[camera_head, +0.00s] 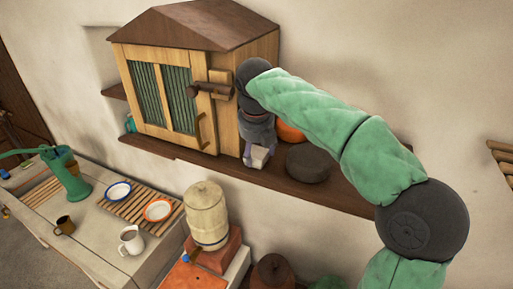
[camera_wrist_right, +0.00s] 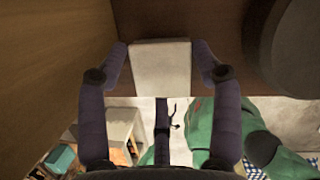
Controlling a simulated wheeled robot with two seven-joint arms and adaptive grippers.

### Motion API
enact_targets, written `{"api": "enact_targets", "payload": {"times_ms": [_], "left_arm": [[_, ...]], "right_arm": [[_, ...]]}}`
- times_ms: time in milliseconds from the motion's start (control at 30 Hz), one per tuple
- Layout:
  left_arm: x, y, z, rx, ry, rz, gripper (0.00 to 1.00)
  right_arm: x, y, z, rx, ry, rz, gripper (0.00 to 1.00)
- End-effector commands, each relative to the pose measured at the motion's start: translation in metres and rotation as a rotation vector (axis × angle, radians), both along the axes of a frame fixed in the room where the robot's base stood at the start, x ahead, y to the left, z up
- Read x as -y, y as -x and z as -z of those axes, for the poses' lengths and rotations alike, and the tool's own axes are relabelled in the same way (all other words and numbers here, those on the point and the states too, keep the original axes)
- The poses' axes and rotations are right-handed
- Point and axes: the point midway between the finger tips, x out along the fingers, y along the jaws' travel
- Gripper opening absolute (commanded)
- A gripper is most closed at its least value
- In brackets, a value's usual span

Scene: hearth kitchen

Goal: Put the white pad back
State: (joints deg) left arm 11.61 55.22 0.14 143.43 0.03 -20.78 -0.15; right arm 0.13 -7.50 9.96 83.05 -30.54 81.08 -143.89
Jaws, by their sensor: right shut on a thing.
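The white pad (camera_head: 258,159) is a small pale block at the right side of the wooden cabinet (camera_head: 262,70), over the dark wall shelf (camera_head: 312,192). My right gripper (camera_head: 257,153) is shut on the pad. In the right wrist view, the pad (camera_wrist_right: 161,68) sits between the purple fingers of the gripper (camera_wrist_right: 162,75), against the brown shelf surface (camera_wrist_right: 215,30). I cannot tell whether it touches the shelf. My left gripper is not in view.
A dark round object (camera_head: 308,163) stands close on the right, with an orange object (camera_head: 289,132) partly hidden behind my arm. The cabinet wall is close on the left. A stoneware dispenser (camera_head: 207,215), plates and a jug (camera_head: 131,240) stand below.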

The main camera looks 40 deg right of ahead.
Motion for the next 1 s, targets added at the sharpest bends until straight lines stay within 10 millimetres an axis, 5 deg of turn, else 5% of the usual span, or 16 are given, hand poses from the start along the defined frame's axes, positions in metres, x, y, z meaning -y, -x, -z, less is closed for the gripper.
{"api": "enact_targets", "payload": {"times_ms": [300, 333, 367, 767, 1000], "left_arm": [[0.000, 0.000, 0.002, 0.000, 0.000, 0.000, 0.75], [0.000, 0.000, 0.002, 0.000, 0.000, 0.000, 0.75], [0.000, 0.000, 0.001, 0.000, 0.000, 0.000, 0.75], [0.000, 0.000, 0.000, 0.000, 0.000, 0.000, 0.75], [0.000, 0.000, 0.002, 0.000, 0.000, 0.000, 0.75]], "right_arm": [[0.000, 0.000, 0.003, 0.000, 0.000, 0.000, 0.35], [0.000, 0.000, 0.003, 0.000, 0.000, 0.000, 0.74], [0.000, 0.000, 0.002, 0.000, 0.000, 0.000, 0.75], [-0.001, 0.000, -0.002, 0.001, 0.000, -0.001, 0.75], [-0.008, 0.007, -0.036, 0.006, 0.000, -0.003, 0.75]]}}
